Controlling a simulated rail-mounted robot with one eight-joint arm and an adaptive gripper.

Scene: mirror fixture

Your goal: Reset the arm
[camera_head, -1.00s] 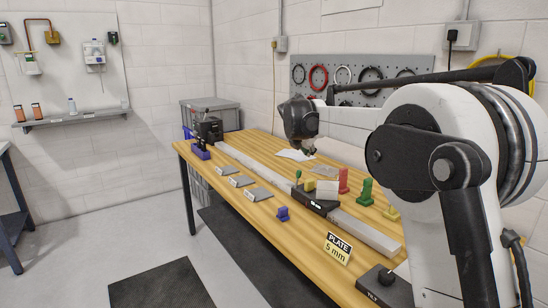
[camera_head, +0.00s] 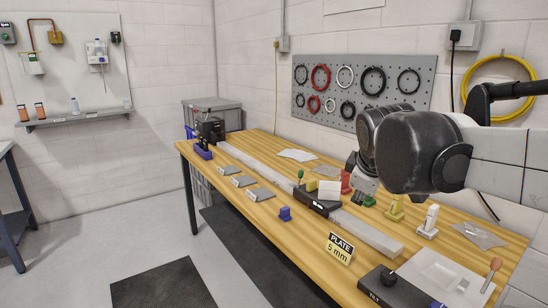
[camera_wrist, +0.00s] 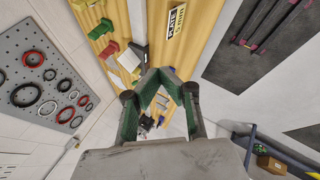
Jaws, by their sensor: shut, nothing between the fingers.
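My gripper (camera_head: 364,190) hangs over the right part of the wooden table in the head view, in front of part of a red block (camera_head: 346,181). My arm reaches in from the right edge, its dark joint covering the area behind the gripper. In the wrist view my gripper (camera_wrist: 160,82) shows its green-lined fingers bent together at the tips, with nothing held. Its height above the table is hard to tell.
The wooden table (camera_head: 285,240) carries a long grey rail (camera_head: 365,232), grey plates (camera_head: 243,181), a blue block (camera_head: 285,214), yellow stands (camera_head: 395,208), a white stand (camera_head: 429,222) and a black tilt box (camera_head: 384,287). A pegboard with rings (camera_head: 330,75) is on the wall behind.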

